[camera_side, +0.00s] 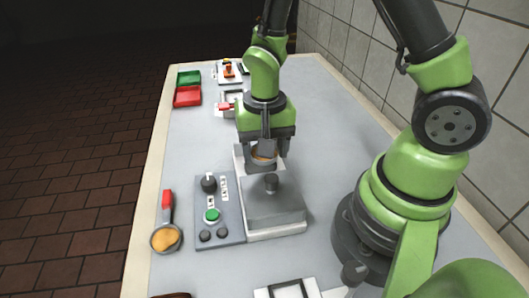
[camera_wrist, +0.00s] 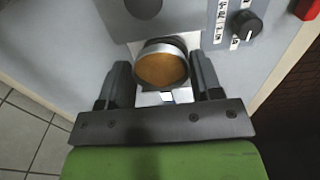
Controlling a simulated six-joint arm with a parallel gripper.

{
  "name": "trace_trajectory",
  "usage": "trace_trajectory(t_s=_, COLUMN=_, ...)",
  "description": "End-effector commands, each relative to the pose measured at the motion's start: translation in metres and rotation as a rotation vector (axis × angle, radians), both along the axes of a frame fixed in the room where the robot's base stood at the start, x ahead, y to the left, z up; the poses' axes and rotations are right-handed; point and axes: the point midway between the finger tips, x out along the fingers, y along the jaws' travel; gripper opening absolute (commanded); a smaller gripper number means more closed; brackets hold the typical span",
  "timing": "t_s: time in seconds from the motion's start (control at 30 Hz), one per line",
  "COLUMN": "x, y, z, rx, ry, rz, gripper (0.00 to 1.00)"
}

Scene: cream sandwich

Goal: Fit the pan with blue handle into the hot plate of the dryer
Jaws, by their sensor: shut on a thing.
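My gripper (camera_side: 264,160) is shut on a small round pan (camera_side: 264,153) with tan contents, at the back end of the dryer (camera_side: 275,212). In the wrist view, the held pan (camera_wrist: 161,68) lies between the fingertips of my gripper (camera_wrist: 160,80), close to the edge of the grey dryer body (camera_wrist: 120,22). The held pan's handle colour cannot be made out. The hot plate is largely hidden by the gripper and pan, so I cannot tell whether the pan rests on it. Another pan (camera_side: 166,238), with a red handle and tan contents, lies at the table's left.
A control panel (camera_side: 217,217) with a black knob and green button adjoins the dryer's left side. Green (camera_side: 189,78) and red (camera_side: 187,96) trays stand at the far left. A white-framed item (camera_side: 288,290) is at the near edge. The table's right side behind the gripper is clear.

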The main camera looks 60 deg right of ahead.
Motion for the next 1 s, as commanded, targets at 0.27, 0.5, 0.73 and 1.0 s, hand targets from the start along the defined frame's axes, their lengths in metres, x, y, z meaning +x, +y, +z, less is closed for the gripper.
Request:
trace_trajectory(t_s=0.27, x=0.000, y=0.000, z=-0.015, rx=0.000, ry=-0.001, rz=0.000, gripper=0.35)
trace_trajectory(t_s=0.5, x=0.000, y=0.000, z=-0.018, rx=0.000, ry=0.000, rz=0.001, gripper=0.35)
trace_trajectory(t_s=0.73, x=0.000, y=0.000, z=-0.025, rx=0.000, ry=0.000, rz=0.000, gripper=0.35)
trace_trajectory(t_s=1.0, x=0.000, y=0.000, z=-0.027, rx=0.001, ry=-0.001, rz=0.000, gripper=0.80)
